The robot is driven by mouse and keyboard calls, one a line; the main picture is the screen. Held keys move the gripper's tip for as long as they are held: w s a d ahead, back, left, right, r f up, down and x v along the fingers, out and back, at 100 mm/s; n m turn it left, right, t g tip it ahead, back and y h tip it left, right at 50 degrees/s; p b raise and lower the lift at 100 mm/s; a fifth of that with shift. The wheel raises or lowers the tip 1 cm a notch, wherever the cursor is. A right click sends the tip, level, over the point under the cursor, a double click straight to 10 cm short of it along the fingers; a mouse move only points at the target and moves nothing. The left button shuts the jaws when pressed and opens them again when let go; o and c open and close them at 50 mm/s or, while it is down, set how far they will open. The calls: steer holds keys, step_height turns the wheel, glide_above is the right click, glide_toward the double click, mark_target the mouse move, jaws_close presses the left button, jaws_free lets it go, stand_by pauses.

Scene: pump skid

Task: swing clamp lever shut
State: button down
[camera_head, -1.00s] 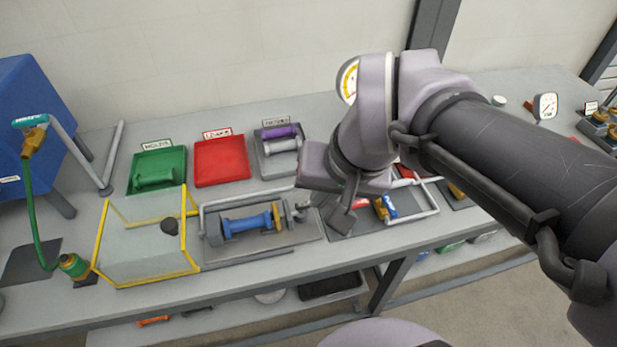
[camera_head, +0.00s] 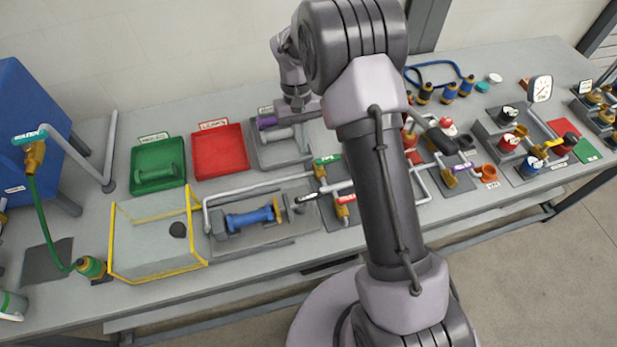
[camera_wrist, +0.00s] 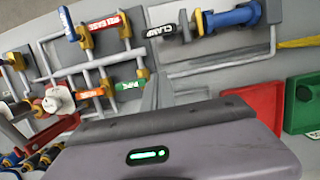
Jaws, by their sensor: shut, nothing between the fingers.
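The clamp lever (camera_head: 307,196) is a short black handle at the right end of the blue spool's fixture, pointing right, away from the spool. In the wrist view, the black lever (camera_wrist: 161,31) carries a white CLAMP label. The blue spool (camera_head: 250,218) lies in its grey fixture and also shows in the wrist view (camera_wrist: 230,18). My gripper (camera_head: 297,104) is shut and empty above the back grey tray, well behind the lever and apart from it. Its fingertips are hard to make out. Its body fills the bottom of the wrist view.
Green (camera_head: 158,174) and red (camera_head: 220,152) trays stand at the back left, beside a grey tray (camera_head: 268,152). A yellow-edged clear box (camera_head: 150,240) stands left of the fixture. Pipes with labelled valve handles (camera_head: 327,160) stand just right of the lever.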

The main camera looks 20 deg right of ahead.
mark_target(308, 199)
steer(key=b+x, duration=0.2)
steer(key=x, duration=0.8)
steer(key=shift+f+b, duration=0.3)
steer(key=shift+b, duration=0.1)
steer(key=shift+s+r, duration=0.15)
steer(key=shift+s, duration=0.85)
steer(key=shift+s+r, duration=0.15)
steer(key=shift+s, duration=0.85)
